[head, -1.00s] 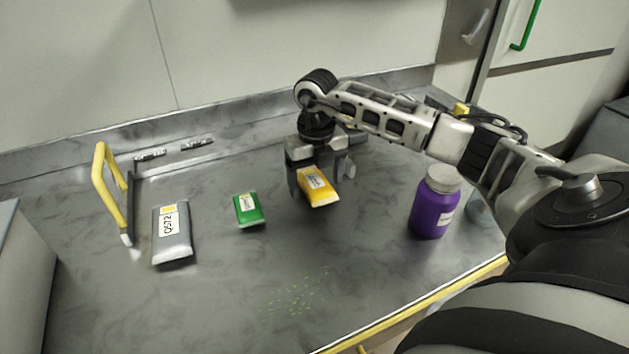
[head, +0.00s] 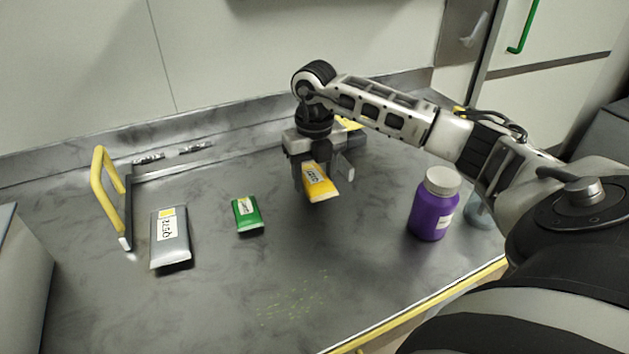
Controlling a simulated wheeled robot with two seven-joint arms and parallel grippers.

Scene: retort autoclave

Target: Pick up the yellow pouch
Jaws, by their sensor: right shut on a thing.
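The yellow pouch (head: 321,186) with a white label is in the middle of the head view. My right gripper (head: 322,177) comes down over it from above and is shut on it. The pouch hangs tilted between the fingers, and its upper end is partly hidden by the gripper. It looks a little above the grey worktop, though the exact gap is hard to tell. My left gripper is not in view.
A green pouch (head: 247,214) and a larger grey pouch (head: 170,239) lie to the left. A purple jar (head: 434,205) stands to the right, beside my right arm. A yellow handle (head: 106,178) rises at the far left. The front worktop (head: 250,285) is clear.

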